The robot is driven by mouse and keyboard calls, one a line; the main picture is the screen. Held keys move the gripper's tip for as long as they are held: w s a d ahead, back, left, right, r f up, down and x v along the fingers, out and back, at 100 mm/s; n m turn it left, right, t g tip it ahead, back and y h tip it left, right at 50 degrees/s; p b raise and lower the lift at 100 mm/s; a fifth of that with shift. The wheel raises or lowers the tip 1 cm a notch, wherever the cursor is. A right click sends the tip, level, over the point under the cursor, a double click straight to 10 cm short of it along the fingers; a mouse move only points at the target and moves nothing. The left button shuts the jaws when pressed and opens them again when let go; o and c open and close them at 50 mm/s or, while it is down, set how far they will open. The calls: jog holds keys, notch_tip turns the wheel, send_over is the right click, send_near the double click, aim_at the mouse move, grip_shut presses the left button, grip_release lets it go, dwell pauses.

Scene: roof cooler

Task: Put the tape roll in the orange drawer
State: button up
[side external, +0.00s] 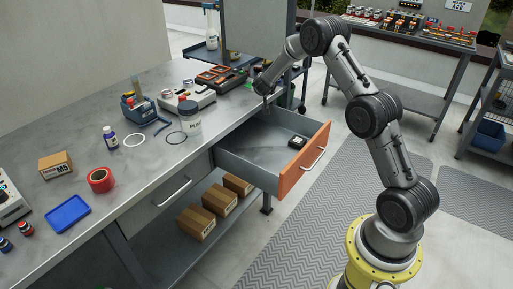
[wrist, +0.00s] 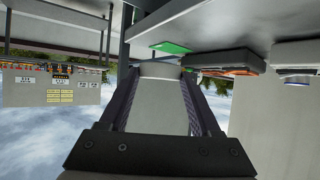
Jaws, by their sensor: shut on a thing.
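The tape roll (side external: 101,180), a red ring, lies flat on the left part of the grey workbench. The orange drawer (side external: 304,163) is pulled open below the bench's front edge. A small black item with a light top (side external: 297,142) lies inside it near the front. My gripper (side external: 266,99) is at the bench edge by the drawer's back end, well away from the tape roll. In the wrist view, my gripper (wrist: 161,104) is shut on a broad, plain grey piece (wrist: 160,98) between its fingers. I cannot tell what that piece is.
A white jar (side external: 190,117), a blue tool holder (side external: 139,106), a small bottle (side external: 110,137), a cardboard box (side external: 55,165) and a blue tray (side external: 67,214) stand on the bench. A second drawer (side external: 160,205) is shut. Several cartons sit on the lower shelf (side external: 166,257).

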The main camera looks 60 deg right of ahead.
jog(key=s+a+f+m+g, duration=0.1)
jog(key=s+f+m+g, duration=0.1)
jog(key=s+f, duration=0.2)
jog(key=s+a+f+m+g+h, duration=0.1)
jog(key=s+f+m+g, duration=0.2)
jog(key=f, duration=0.5)
jog(key=s+f+m+g+h, duration=0.1)
jog(key=s+f+m+g, duration=0.2)
jog(key=s+f, duration=0.2)
jog(key=shift+s+a+f, duration=0.25)
jog(key=shift+a+f, duration=0.15)
jog(key=shift+f, duration=2.3)
jog(key=o, duration=1.3)
jog(key=shift+f, duration=0.15)
